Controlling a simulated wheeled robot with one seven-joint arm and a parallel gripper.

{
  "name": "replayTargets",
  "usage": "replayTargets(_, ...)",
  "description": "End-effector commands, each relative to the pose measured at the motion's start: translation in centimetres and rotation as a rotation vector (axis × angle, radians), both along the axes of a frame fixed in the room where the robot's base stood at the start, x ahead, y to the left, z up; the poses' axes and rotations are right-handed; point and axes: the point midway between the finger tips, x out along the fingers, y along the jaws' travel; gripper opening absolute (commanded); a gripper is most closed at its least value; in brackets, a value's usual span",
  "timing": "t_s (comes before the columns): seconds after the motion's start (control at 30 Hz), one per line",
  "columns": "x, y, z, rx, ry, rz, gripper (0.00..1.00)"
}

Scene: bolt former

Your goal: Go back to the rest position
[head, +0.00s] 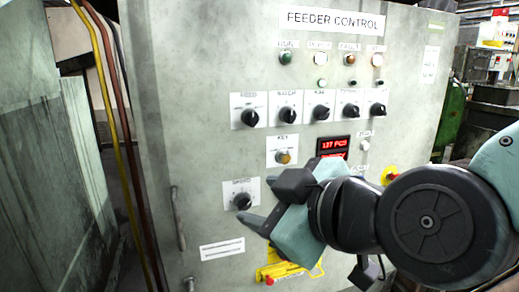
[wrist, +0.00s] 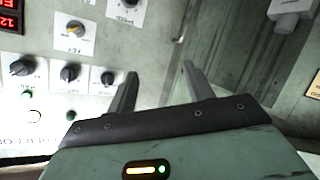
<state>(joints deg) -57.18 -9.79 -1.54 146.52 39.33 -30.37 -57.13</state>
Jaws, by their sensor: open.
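My gripper (head: 262,222) is in front of the lower part of the feeder control panel (head: 195,90) in the head view, near the lower-left knob (head: 243,201). Its two fingers (wrist: 160,88) stand apart in the wrist view, with nothing between them. The key switch (head: 283,157) shows just above my gripper. My arm comes in from the right and covers the lower right of the panel. I cannot tell how far the fingertips are from the panel surface.
A row of black knobs (head: 320,112) and several lamps (head: 285,58) sit above a red display (head: 333,146). A red and yellow button (head: 389,175) is beside my arm. A handle (head: 178,218) and yellow and brown pipes (head: 108,100) are at the left.

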Motion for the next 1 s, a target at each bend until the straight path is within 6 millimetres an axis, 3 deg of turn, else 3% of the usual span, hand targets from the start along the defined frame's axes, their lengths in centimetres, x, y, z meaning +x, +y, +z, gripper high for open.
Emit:
replayTargets(0.17, -3.5, -0.9, -6.9, -0.063, 0.426, 0.032, 0.52)
replayTargets(0.3, -6.5, -3.7, -10.9, -0.162, 0.714, -0.043, 0.52)
replayTargets(0.6, -11.1, -11.1, -14.6, -0.388, 1.092, -0.332, 0.52)
replayTargets(0.67, -11.7, -12.4, -14.3, -0.427, 1.136, -0.392, 0.52)
replayTargets(0.7, -11.7, -12.2, -12.6, -0.422, 1.128, -0.381, 0.52)
replayTargets(1.0, -11.7, -12.0, -6.0, -0.418, 1.127, -0.376, 0.52)
